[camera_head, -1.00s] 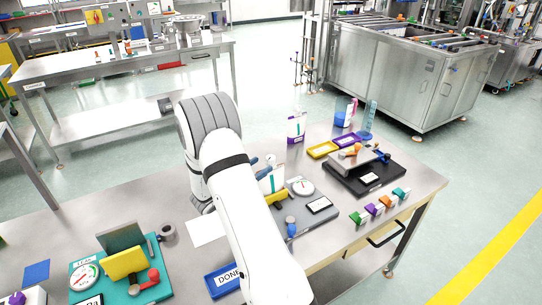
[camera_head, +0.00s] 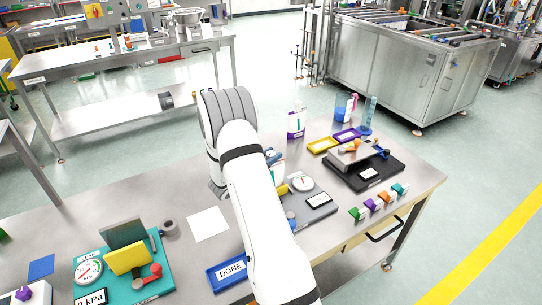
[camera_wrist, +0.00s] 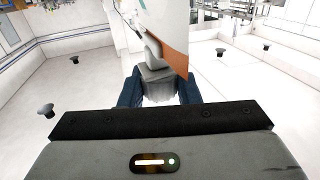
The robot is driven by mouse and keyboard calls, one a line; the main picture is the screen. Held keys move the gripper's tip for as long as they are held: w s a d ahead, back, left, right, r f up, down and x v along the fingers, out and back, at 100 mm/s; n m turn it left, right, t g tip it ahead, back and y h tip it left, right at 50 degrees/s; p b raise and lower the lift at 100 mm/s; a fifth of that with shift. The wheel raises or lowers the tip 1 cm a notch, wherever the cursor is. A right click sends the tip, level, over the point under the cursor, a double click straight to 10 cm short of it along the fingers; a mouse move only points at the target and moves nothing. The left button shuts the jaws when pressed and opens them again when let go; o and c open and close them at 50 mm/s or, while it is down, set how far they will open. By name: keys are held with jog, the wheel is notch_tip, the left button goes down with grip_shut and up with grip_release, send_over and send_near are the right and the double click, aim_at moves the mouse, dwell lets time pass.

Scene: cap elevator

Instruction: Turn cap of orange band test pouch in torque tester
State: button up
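In the wrist view, a white pouch with an orange band (camera_wrist: 176,56) fills the upper middle, beyond my gripper. The two dark blue fingertips of my gripper (camera_wrist: 159,92) stand apart. A pale ridged part, apparently the cap (camera_wrist: 160,96), sits between them; I cannot tell whether both fingers press on it. A grey stepped part (camera_wrist: 153,62) shows just beyond. In the head view, the grey torque tester (camera_head: 314,206) has a round dial (camera_head: 303,183) and a yellow block (camera_head: 283,189). My arm covers its left side, and the pouch (camera_head: 279,174) shows only partly beside the arm.
A teal leak tester (camera_head: 149,280) stands at the left front and a blue DONE tray (camera_head: 230,272) at the front. A black fixture (camera_head: 368,176), yellow tray (camera_head: 322,146) and several coloured clips stand at the right. White paper (camera_head: 208,224) lies left of my arm.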

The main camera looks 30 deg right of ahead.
jog(key=c, duration=0.5)
jog(key=shift+f, duration=0.1)
jog(key=shift+g+b, duration=0.3)
jog(key=shift+b, duration=0.55)
jog(key=o, duration=1)
jog(key=s+a+b, duration=0.1)
jog(key=a+b, duration=0.1)
jog(key=a, duration=0.5)
jog(key=shift+s+a, duration=0.2)
jog(key=shift+a, duration=0.2)
